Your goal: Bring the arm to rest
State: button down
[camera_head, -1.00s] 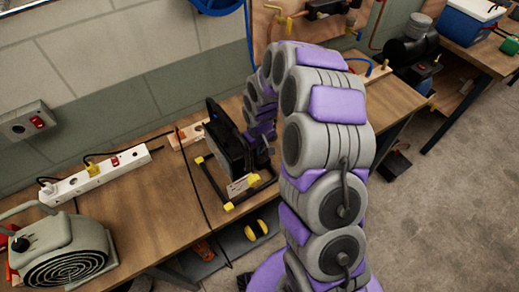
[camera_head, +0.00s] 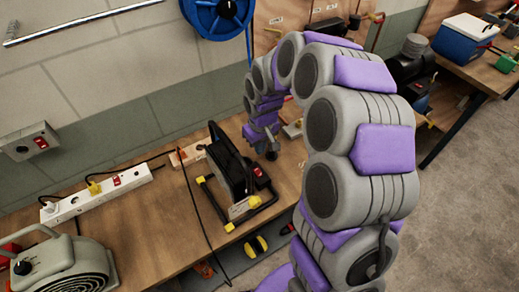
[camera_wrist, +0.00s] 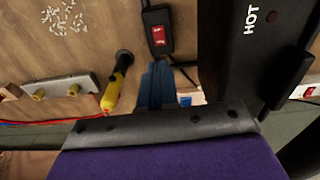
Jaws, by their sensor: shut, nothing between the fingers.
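My arm arches up and over the bench in the head view. My gripper (camera_head: 270,152) points down just right of a black device (camera_head: 228,165) on a stand with yellow feet. In the wrist view my gripper (camera_wrist: 156,80) shows as narrow blue-grey fingers, closed together with nothing between them. The black device (camera_wrist: 235,60), marked HOT, stands close beside the fingers on the right. I cannot tell whether they touch it.
The wooden bench (camera_head: 150,235) bears a power strip (camera_head: 95,195) and a grey blower (camera_head: 65,268). In the wrist view, a yellow-handled tool (camera_wrist: 118,80), a red switch (camera_wrist: 159,36) and a metal block with brass fittings (camera_wrist: 50,88) are near the fingers.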

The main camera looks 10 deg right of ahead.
jog(key=s+r+m+g, duration=0.1)
jog(key=s+r, duration=0.2)
jog(key=s, duration=0.8)
jog(key=s+r+m+b, duration=0.1)
jog(key=s+r, duration=0.3)
jog(key=s, duration=0.7)
jog(key=s+r+m+g, duration=0.1)
jog(key=s+r+m, duration=0.1)
jog(key=s, duration=0.9)
jog(key=shift+s+d+r+g+b, duration=0.3)
jog(key=shift+s+d+r+b, duration=0.1)
jog(key=shift+r, duration=0.25)
jog(key=shift+a, duration=0.1)
